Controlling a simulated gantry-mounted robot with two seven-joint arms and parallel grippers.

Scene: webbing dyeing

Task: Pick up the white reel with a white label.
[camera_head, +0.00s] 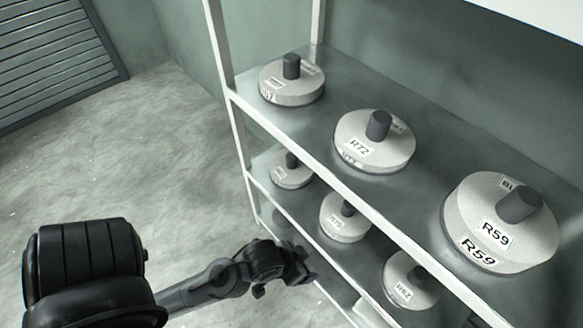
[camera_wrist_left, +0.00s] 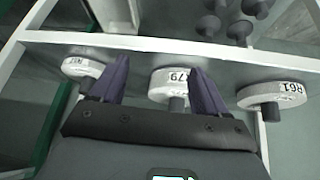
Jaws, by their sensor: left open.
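Several white reels with white labels and dark grey hubs stand on the shelves, so I cannot tell one apart as the task's reel. On the upper shelf are a left reel (camera_head: 291,83), reel R72 (camera_head: 374,146) and a thicker reel R59 (camera_head: 470,215). On the lower shelf are a left reel (camera_head: 291,172), a middle reel (camera_head: 343,222) and a right reel (camera_head: 408,285). My left gripper (camera_head: 299,265) is open and empty beside the shelf's front. In the left wrist view its fingers (camera_wrist_left: 159,66) flank the reel R79 (camera_wrist_left: 165,84), apparently without holding it.
The white front rail (camera_head: 345,187) of the upper shelf runs above the lower reels, and a white post (camera_head: 222,60) stands at the rack's left end. In the left wrist view, reel R61 (camera_wrist_left: 275,94) and another reel (camera_wrist_left: 80,68) flank R79. Open floor (camera_head: 130,150) lies left.

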